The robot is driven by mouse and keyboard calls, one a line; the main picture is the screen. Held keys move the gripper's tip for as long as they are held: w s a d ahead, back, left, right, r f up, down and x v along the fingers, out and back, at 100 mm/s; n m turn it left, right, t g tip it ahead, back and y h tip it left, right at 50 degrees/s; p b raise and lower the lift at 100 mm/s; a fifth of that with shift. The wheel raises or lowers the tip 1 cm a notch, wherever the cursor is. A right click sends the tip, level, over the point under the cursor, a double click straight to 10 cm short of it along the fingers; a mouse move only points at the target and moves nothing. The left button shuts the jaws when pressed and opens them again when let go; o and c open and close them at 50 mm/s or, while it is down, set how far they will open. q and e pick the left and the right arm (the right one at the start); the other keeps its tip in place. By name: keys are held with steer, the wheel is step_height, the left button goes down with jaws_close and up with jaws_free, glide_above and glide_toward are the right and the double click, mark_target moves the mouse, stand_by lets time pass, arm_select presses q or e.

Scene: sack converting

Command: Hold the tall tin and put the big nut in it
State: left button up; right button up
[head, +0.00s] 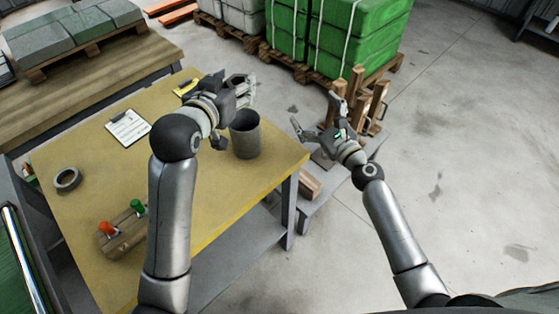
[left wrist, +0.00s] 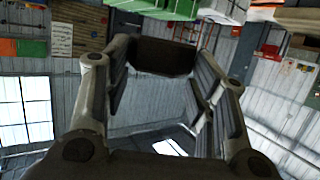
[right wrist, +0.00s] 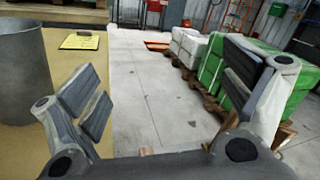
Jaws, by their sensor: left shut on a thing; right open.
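The tall tin (head: 245,140), a grey open cylinder, stands upright on the yellow table near its right edge. It also shows at the left of the right wrist view (right wrist: 22,75). My left gripper (head: 246,88) is above and behind the tin in the head view, its fingers pointing right. It is shut on a dark brown blocky thing, seen between its fingertips in the left wrist view, which looks like the big nut (left wrist: 163,57). My right gripper (head: 313,116) is open and empty, to the right of the tin and beyond the table edge. The tin's inside is mostly hidden.
On the table are a clipboard (head: 128,128), a tape roll (head: 67,180), a wooden block (head: 122,234) with red and green handles, and a yellow item (head: 186,87). Wooden posts (head: 376,100) stand right of the table. Green-wrapped pallets (head: 350,40) are behind; floor at right is clear.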

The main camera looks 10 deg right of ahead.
arm_select(q)
steer(key=shift+r, duration=0.1)
arm_select(e)
steer(key=s+a+r+y, duration=0.1)
steer(key=s+a+y, duration=0.15)
steer(key=a, duration=0.25)
steer(key=g+y, duration=0.2)
steer(key=g, duration=0.1)
glide_toward(237, 129)
steer(key=shift+m, duration=0.4)
steer(key=x, duration=0.6)
arm_select(q)
steer(key=shift+s+a, duration=0.1)
arm_select(e)
steer(key=c, duration=1.1)
arm_select(q)
step_height(237, 129, down, 9)
stand_by(3.1)
steer(key=o, duration=1.2)
steer(key=shift+c, duration=0.2)
